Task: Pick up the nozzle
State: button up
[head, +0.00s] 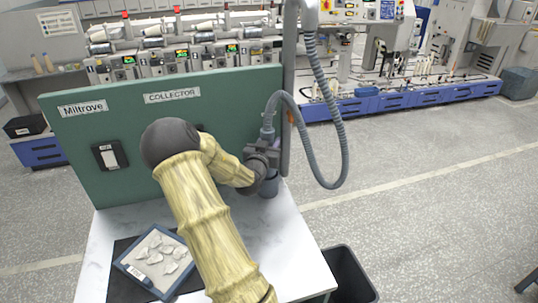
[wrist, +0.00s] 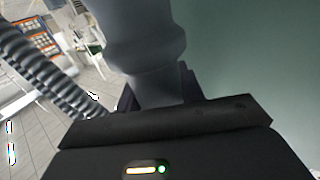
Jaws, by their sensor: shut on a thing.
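The grey nozzle (head: 267,133) hangs at the end of a ribbed grey hose (head: 294,97), in front of the right part of the green panel. My gripper (head: 265,156) is shut on the nozzle around its middle. In the wrist view the nozzle (wrist: 148,50) stands between my dark fingers, which hide part of it. A blue-grey cylinder (head: 269,187) shows below my gripper, near the table top. I cannot tell whether it is the nozzle's lower end or a holder.
A blue-rimmed tray (head: 131,244) with pale scraps lies on a dark mat (head: 122,288) on the white table (head: 275,245). The green panel (head: 230,95), labelled "COLLECTOR", stands behind. A black bin (head: 357,288) stands beside the table. The table's right part is clear.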

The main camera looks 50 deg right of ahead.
jog(key=shift+r, duration=0.65)
jog(key=shift+r, duration=0.75)
jog(key=shift+f, duration=0.15)
